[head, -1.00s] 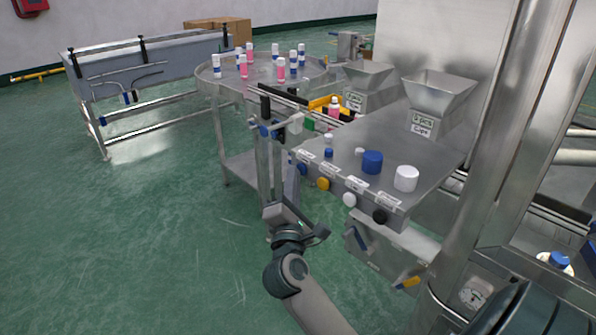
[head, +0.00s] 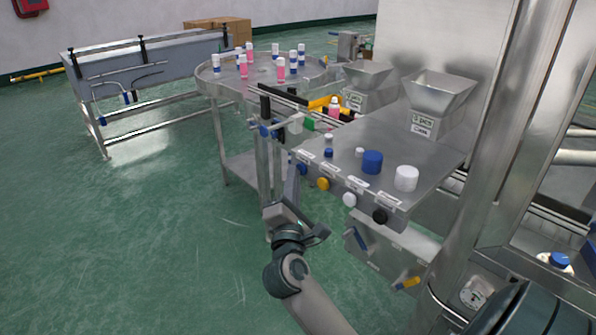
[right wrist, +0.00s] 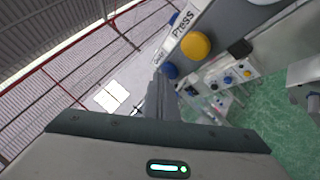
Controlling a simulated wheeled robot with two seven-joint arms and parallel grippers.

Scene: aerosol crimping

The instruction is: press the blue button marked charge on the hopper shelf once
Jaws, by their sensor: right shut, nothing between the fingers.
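The blue button (head: 302,169) is on the front edge of the hopper shelf (head: 330,163), at its left end, below a small white label. In the right wrist view the blue button (right wrist: 170,71) is just beyond my fingertips, beside the yellow button. My right gripper (head: 293,168) is shut and empty, its fingers pointing up close to the left of the blue button. In the right wrist view the gripper (right wrist: 158,76) almost reaches the button; I cannot tell whether it touches. My left gripper is not in view.
Yellow (head: 323,184), white (head: 349,199) and black (head: 380,216) buttons line the same edge. Blue (head: 372,162) and white (head: 406,178) caps stand on the shelf before two hoppers (head: 440,98). A round table (head: 235,80) with bottles is behind. Green floor is clear at left.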

